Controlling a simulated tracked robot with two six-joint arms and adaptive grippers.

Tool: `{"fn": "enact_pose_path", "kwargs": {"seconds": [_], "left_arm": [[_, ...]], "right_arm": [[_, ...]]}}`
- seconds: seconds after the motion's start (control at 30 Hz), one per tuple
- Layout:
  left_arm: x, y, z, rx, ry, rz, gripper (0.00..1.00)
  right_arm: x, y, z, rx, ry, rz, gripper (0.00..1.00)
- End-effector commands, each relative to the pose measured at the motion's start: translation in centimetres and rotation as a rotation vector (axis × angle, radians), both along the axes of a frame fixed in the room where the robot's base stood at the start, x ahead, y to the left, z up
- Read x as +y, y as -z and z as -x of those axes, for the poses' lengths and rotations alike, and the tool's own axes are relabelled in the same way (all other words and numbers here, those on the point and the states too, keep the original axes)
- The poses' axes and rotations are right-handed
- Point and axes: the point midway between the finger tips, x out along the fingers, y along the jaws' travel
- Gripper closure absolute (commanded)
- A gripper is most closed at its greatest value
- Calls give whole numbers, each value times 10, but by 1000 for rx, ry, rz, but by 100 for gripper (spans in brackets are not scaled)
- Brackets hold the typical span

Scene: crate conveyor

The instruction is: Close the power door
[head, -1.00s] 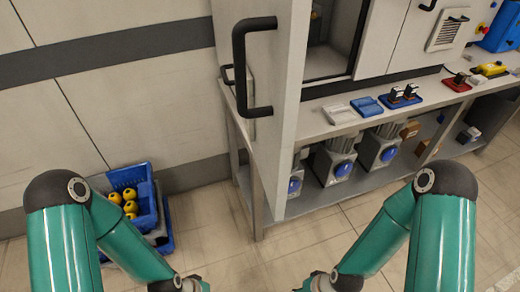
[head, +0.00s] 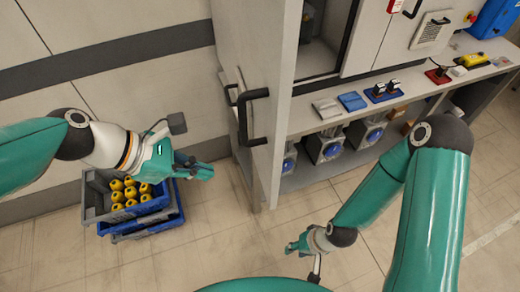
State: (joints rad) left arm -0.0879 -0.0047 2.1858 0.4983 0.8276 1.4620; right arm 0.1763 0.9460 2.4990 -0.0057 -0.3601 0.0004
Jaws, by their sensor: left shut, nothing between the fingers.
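My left gripper (head: 208,172) is shut and empty, in the air to the left of the door and below the handle, apart from both. My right gripper (head: 290,248) is low in front of the workbench, right of the door's lower end and clear of it. It is small and partly turned away, so its fingers cannot be made out.
Stacked grey and blue crates (head: 95,205) with several yellow parts stand on the floor under my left arm. The workbench (head: 300,121) carries blue, grey and red fixtures, with motor-like units on its lower shelf. The floor between the crates and the door is free.

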Motion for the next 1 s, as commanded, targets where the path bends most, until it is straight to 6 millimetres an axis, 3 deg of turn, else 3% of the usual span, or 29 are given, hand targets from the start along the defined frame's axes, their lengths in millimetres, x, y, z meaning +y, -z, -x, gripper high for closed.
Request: {"fn": "enact_pose_path", "kwargs": {"seconds": [0.03, 0.17, 0.37, 0.73, 1.0], "left_arm": [[-2, -21, 4, 12, -17, 23, 100], [-8, -32, 10, 43, -36, 55, 100], [-25, -12, 7, 49, -34, 54, 100], [-76, 43, -4, 48, -34, 52, 100], [-108, 37, -11, 45, -35, 52, 100]], "right_arm": [[0, -8, 0, 0, 0, 0, 64], [0, -9, 0, 1, 0, 0, 64], [0, -6, 0, 1, 0, 0, 64], [0, 3, 0, 1, 0, 0, 64], [0, -6, 0, 0, 0, 0, 64]]}}
